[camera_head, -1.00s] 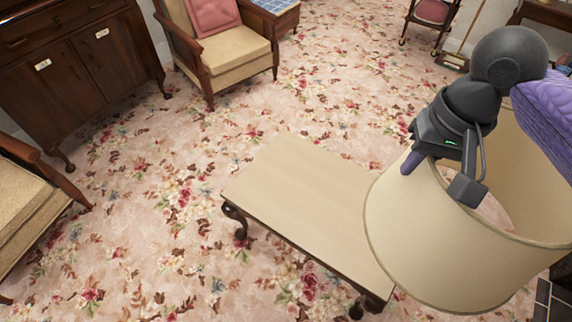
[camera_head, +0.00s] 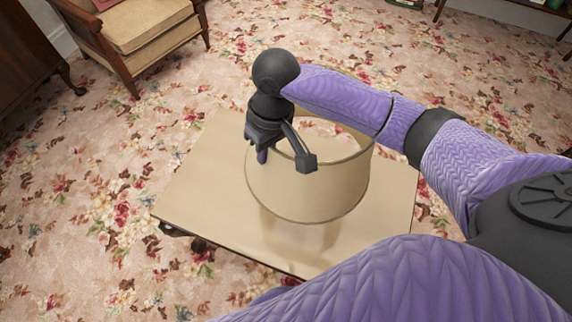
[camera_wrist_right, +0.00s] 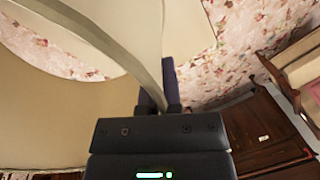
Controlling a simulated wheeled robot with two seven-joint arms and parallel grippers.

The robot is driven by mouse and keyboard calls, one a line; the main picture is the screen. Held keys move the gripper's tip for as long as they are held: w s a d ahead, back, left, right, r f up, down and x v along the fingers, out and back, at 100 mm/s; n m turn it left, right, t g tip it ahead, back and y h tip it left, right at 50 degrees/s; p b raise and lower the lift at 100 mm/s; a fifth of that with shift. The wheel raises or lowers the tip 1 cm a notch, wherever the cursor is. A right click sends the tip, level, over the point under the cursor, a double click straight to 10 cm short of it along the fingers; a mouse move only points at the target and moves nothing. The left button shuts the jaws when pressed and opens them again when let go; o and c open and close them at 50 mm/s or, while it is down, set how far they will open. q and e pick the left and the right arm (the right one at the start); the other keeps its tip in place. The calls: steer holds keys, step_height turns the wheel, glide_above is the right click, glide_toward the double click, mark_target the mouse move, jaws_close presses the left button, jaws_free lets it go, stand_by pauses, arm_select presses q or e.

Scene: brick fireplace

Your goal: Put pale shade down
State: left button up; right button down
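The pale shade (camera_head: 310,192) is a wide open-topped beige drum, upright over the low table. My right gripper (camera_head: 262,157) is at the left side of its rim, pointing down. In the right wrist view, the shade's wall (camera_wrist_right: 45,115) runs in between the two fingers of the right gripper (camera_wrist_right: 161,88), which are closed on the rim. A soft reflection or shadow shows on the tabletop (camera_head: 195,185) under the shade. I cannot tell whether its lower edge touches the top. My left gripper is not in view.
The tabletop has bare room to the left and right of the shade. A wooden armchair (camera_head: 150,30) stands at the back left, next to a dark cabinet (camera_head: 22,60). Floral carpet (camera_head: 90,180) lies open around the table.

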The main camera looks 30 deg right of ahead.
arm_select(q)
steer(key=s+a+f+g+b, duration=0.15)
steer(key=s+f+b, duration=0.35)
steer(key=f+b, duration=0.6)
arm_select(e)
step_height(320, 180, down, 19)
steer(key=n+p, duration=0.1)
steer(key=shift+a+f, duration=0.2)
steer(key=shift+a, duration=0.1)
steer(key=c, duration=0.8)
jaws_free()
steer(key=shift+w, duration=0.1)
arm_select(q)
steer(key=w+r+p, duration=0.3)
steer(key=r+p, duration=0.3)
steer(key=p, duration=0.2)
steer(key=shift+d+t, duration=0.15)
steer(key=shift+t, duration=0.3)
arm_select(e)
steer(key=r, duration=0.4)
steer(key=d+r, duration=0.1)
steer(key=r, duration=0.3)
steer(key=d+r, duration=0.1)
steer(key=r, duration=0.3)
steer(key=shift+w, duration=0.3)
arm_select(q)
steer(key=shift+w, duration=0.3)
